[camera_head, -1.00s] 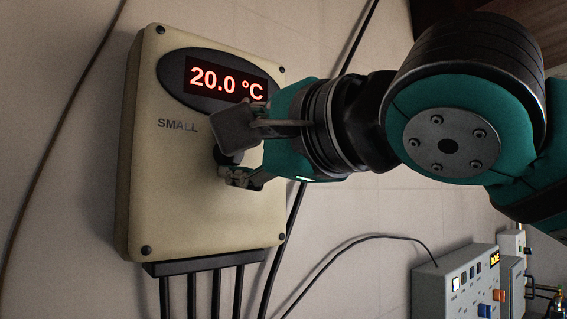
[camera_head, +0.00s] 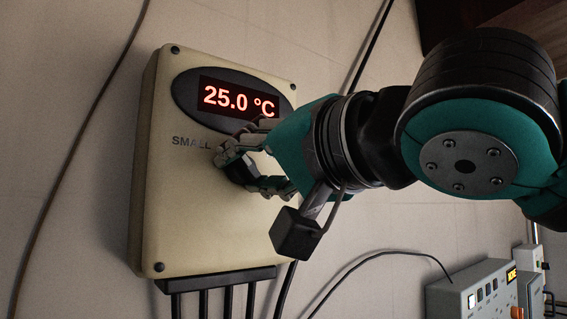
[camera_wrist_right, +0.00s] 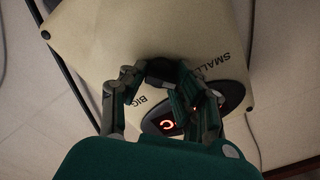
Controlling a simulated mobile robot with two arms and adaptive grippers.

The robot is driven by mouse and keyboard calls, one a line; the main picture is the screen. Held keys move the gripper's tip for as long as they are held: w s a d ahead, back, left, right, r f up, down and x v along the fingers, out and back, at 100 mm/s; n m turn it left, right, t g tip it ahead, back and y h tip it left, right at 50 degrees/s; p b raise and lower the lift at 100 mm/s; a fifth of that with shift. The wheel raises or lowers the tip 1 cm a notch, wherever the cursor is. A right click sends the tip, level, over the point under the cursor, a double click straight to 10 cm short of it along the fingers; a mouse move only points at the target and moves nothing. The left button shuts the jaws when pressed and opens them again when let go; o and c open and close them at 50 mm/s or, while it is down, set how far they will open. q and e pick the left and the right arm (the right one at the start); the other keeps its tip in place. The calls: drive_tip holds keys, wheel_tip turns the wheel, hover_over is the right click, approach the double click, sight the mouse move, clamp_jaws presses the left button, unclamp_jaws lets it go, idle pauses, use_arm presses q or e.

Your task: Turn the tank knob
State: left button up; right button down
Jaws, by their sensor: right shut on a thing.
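The cream control box (camera_head: 180,225) is on the wall in the head view, with a red display (camera_head: 238,99) reading 25.0 °C. The label SMALL (camera_head: 190,142) shows beside the knob. The dark tank knob (camera_head: 238,172) is on the box's face, partly covered by my fingers. My right gripper (camera_head: 240,170) comes in from the right and is shut on the knob. In the right wrist view the fingers of my right gripper (camera_wrist_right: 157,88) close around the dark knob (camera_wrist_right: 160,70), between the labels BIG and SMALL. My left gripper is not in view.
Several black cables (camera_head: 215,300) leave the box's lower edge. A brown cable (camera_head: 82,135) runs down the wall at left. A grey panel with buttons (camera_head: 470,290) stands at lower right.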

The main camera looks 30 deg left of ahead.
drive_tip(key=shift+n, duration=0.8)
drive_tip(key=shift+f, duration=0.1)
drive_tip(key=c, duration=1)
unclamp_jaws()
drive_tip(key=shift+v, duration=6)
